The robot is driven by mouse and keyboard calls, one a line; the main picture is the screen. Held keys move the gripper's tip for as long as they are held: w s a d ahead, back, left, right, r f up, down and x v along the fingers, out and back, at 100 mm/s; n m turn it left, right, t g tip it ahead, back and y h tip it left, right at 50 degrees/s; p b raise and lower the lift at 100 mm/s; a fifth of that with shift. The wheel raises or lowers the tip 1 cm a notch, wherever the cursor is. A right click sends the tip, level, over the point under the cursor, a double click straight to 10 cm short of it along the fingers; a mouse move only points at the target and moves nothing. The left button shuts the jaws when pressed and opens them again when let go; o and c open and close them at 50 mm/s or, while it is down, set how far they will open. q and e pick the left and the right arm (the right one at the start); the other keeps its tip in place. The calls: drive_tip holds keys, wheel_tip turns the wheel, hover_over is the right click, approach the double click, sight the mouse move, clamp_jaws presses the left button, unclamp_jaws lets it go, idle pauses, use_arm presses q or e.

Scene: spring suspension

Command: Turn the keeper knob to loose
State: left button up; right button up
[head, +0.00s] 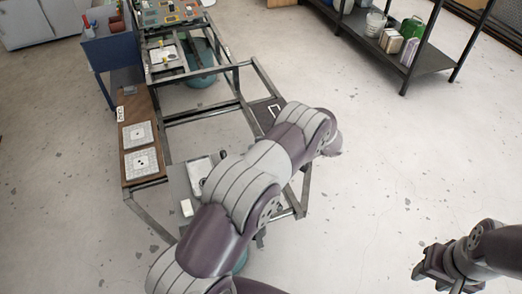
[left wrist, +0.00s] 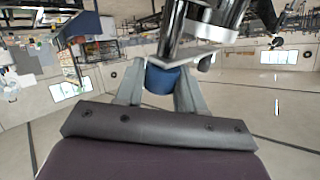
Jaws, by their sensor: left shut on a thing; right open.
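In the left wrist view, my left gripper (left wrist: 162,78) has its two grey fingers shut on a short blue cylinder (left wrist: 162,82), which looks like the keeper knob. The knob sits below a light metal plate (left wrist: 185,55) with a dark, shiny cylinder (left wrist: 172,25) beyond it. The knob's markings and its turn position cannot be read. In the head view, my left arm covers the knob and the left gripper. My right gripper (head: 437,267) is open and empty at the lower right, over bare floor and away from the metal frame.
A dark metal frame table (head: 206,115) stands left of centre. A brown board (head: 131,110) with two white patterned plates (head: 141,161) lies along its left side. A blue bin (head: 108,47) is behind. A shelf (head: 432,60) with containers stands at the upper right. The right floor is clear.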

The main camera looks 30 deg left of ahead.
use_arm(q)
drive_tip(key=shift+f+n+g+b, duration=0.1)
drive_tip(key=shift+n+g+b, duration=0.5)
drive_tip(key=shift+g+b, duration=0.25)
drive_tip(key=shift+g, duration=0.35)
drive_tip(key=shift+r, duration=0.2)
drive_tip(key=o, duration=0.9)
drive_tip(key=shift+o, duration=0.2)
